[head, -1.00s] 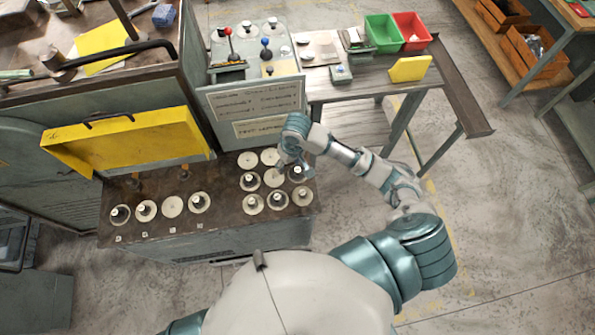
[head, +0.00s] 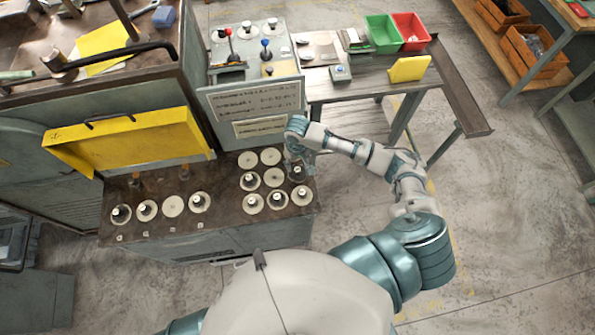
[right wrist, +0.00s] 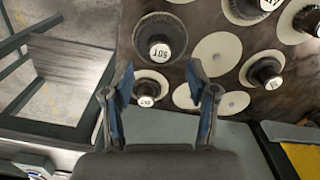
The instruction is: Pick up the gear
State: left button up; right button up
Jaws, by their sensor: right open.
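Several dark gears with white labelled tops stand on white discs on the dark bench top (head: 225,225). In the head view, one gear (head: 297,173) is right below my right gripper (head: 297,161), which partly hides it. In the right wrist view, my right gripper (right wrist: 160,82) is open and empty. A small gear (right wrist: 147,90) shows between its fingers, farther off, and a larger-looking gear (right wrist: 160,42) lies beyond the fingertips. Another gear (right wrist: 267,73) stands to the right. My left gripper is out of view.
Empty white discs (head: 270,157) lie beside the gears. A yellow open cover (head: 130,140) rises behind the left row. A grey sign panel (head: 255,105) stands behind the right group. A side table (head: 370,85) holds green and red bins.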

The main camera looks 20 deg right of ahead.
aim_at(297, 169)
notch_tip(297, 169, down, 5)
jog(key=shift+s+f+p, duration=0.1)
jog(key=shift+f+p, duration=0.05)
jog(key=shift+p, duration=0.15)
grip_shut()
